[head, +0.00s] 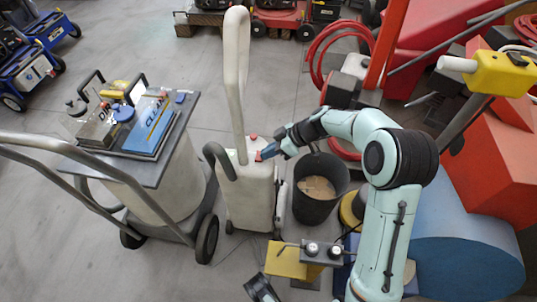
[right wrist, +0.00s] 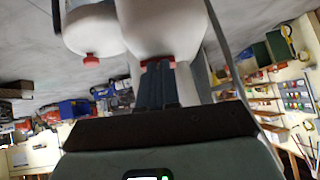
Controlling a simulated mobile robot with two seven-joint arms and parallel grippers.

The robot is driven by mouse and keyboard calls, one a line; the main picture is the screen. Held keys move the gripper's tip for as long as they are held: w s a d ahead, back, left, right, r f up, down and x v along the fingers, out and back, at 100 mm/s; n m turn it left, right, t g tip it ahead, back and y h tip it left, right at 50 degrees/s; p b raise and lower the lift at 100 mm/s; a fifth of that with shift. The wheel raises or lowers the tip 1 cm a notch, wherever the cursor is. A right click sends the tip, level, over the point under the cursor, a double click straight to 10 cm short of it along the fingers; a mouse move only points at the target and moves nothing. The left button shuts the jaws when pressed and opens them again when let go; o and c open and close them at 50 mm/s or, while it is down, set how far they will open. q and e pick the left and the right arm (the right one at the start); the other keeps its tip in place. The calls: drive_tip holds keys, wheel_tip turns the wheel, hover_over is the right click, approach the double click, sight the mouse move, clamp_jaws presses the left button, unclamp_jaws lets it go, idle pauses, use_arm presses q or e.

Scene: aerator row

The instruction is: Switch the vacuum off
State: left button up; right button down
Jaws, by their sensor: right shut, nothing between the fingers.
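The cream upright machine (head: 247,200) with a tall loop handle, which looks like the vacuum, stands in the middle of the head view. A small red knob (head: 252,137) is on its top; a red knob also shows in the right wrist view (right wrist: 91,60). My right gripper (head: 266,153) is shut and empty at the machine's upper right side. Its blue-grey fingertips reach a red part (right wrist: 158,62) on a white rounded body (right wrist: 165,28). The fingertips hide some of that red part, and I cannot tell whether they touch it or the switch's position.
A cart (head: 180,120) with a tray top and wheels stands to the left. A dark bucket (head: 320,190) stands close on the right. A grey box with two knobs (head: 308,251) is in front. Red and blue machinery (head: 470,240) crowds the right; open floor lies behind.

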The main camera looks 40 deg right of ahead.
drive_tip(key=shift+w+f, duration=0.1)
use_arm(q)
drive_tip(key=r+p, duration=0.1)
drive_tip(key=d+r+p, duration=0.1)
drive_tip(key=r+p, duration=0.1)
drive_tip(key=shift+s+d+r, duration=0.35)
drive_tip(key=shift+d+r, duration=0.05)
use_arm(e)
drive_tip(key=v, duration=1.3)
drive_tip(key=shift+d+r, duration=0.2)
